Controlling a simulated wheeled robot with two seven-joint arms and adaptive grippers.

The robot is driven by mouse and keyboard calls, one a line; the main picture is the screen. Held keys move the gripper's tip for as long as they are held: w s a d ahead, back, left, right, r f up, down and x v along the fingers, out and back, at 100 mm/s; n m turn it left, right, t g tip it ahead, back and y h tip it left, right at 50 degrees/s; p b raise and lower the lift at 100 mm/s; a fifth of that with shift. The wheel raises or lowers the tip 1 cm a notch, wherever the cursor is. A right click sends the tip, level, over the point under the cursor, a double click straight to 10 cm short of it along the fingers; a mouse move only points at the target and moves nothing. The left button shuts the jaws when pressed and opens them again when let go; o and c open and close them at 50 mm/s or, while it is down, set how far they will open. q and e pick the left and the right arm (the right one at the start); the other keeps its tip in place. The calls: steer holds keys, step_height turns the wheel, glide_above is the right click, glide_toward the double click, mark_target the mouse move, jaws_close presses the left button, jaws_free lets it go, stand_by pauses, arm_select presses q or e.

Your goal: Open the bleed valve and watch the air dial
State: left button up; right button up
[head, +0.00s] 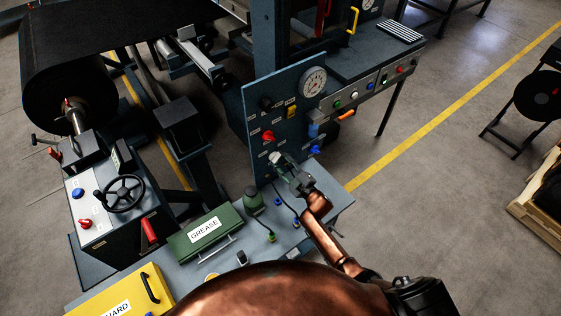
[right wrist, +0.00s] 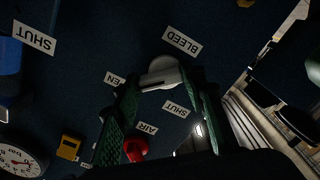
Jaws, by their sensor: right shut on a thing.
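The bleed valve's pale grey knob (head: 275,158) is on the blue upright panel. It also shows in the right wrist view (right wrist: 164,73), beside the BLEED label (right wrist: 182,40), with SHUT and partly hidden OPEN labels near it. My right gripper (head: 282,165) is shut on this knob, its two green-padded fingers (right wrist: 158,88) on either side of it. The round white air dial (head: 313,81) is higher on the panel, and a dial shows in part in the right wrist view (right wrist: 18,160). Its reading is too small to tell. My left gripper is out of view.
A red knob (head: 268,136) sits just above the bleed knob; blue knobs (head: 314,150) are to the right. A handwheel (head: 124,193) stands left.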

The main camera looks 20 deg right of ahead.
steer(key=o, duration=1.2)
steer(key=shift+c, duration=0.2)
steer(key=v, duration=1.2)
